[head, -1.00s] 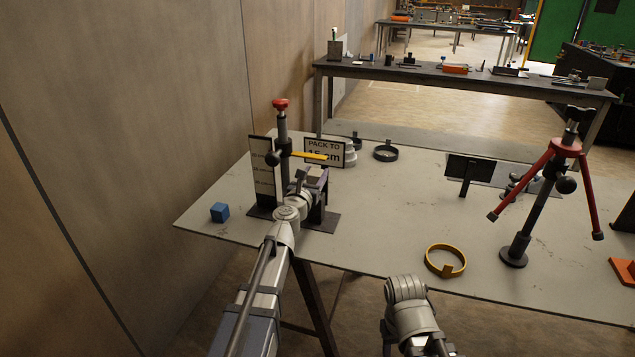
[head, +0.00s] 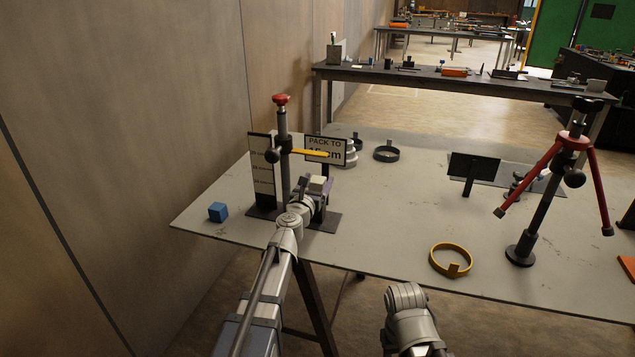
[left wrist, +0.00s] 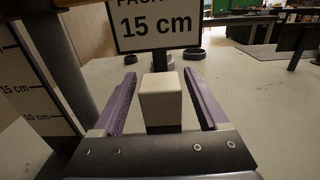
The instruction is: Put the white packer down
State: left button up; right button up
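The white packer (head: 319,184) is a pale block at the foot of the height gauge, in front of the sign. In the left wrist view the packer (left wrist: 160,102) stands upright between my two purple fingers, with a narrow gap on each side. My left gripper (head: 316,189) is open around it; its fingers (left wrist: 160,78) look apart from the block. The packer's underside is hidden in both views. The sign (left wrist: 158,24) behind it reads 15 cm. My right gripper is out of view; only its arm shows at the bottom of the head view.
The height gauge (head: 283,150) has a yellow pointer (head: 311,153) above my left gripper, beside a scale board (head: 261,170). A blue cube (head: 218,212) lies left. A yellow ring (head: 450,260) and a red-legged stand (head: 548,190) are right. The table's middle is clear.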

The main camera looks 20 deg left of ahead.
pick_arm(q)
jog(key=shift+o, duration=0.5)
jog(key=shift+r, duration=0.15)
jog(key=s, duration=1.2)
jog(key=shift+a, duration=0.2)
